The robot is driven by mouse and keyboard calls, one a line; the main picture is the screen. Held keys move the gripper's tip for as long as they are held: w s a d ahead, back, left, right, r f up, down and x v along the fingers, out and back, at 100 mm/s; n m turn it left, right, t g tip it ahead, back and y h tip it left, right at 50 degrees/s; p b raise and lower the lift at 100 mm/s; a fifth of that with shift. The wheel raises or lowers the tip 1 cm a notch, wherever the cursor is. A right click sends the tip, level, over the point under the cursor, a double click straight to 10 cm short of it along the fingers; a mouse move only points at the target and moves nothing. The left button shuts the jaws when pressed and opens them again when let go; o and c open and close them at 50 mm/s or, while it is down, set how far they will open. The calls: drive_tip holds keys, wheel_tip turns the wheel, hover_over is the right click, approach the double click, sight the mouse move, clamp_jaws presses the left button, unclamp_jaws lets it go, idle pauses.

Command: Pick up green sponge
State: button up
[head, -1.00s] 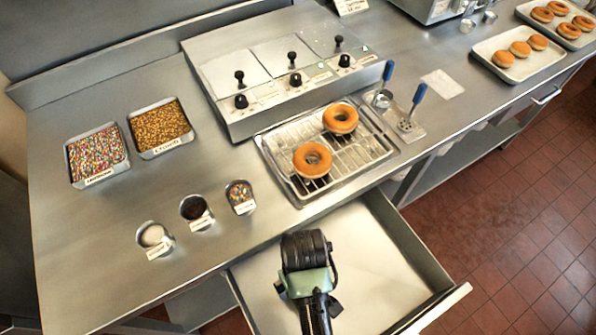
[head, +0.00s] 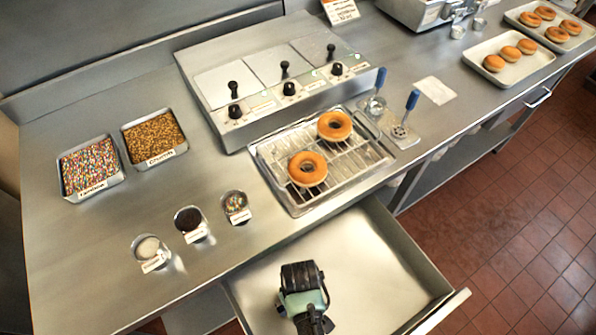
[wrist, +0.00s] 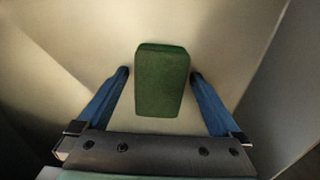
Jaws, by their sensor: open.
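The green sponge (wrist: 162,82) shows in the wrist view, a dark green block in the middle of the picture on the pale floor of the open drawer. My gripper (wrist: 160,76) is open, with one blue finger on each side of the sponge and a gap at both sides. The fingertips reach level with its upper part. In the head view my gripper (head: 302,290) is over the drawer (head: 355,262), seen from above. The sponge does not show there, hidden by my arm.
Drawer walls stand around my gripper, and the steel counter (head: 90,250) lies above and behind it. A wire rack tray (head: 350,175) with two donuts sits at the counter's edge over the drawer. Topping cups (head: 190,222) stand to the left. The drawer's right part looks empty.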

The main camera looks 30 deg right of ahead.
drive_tip(key=c, duration=1.3)
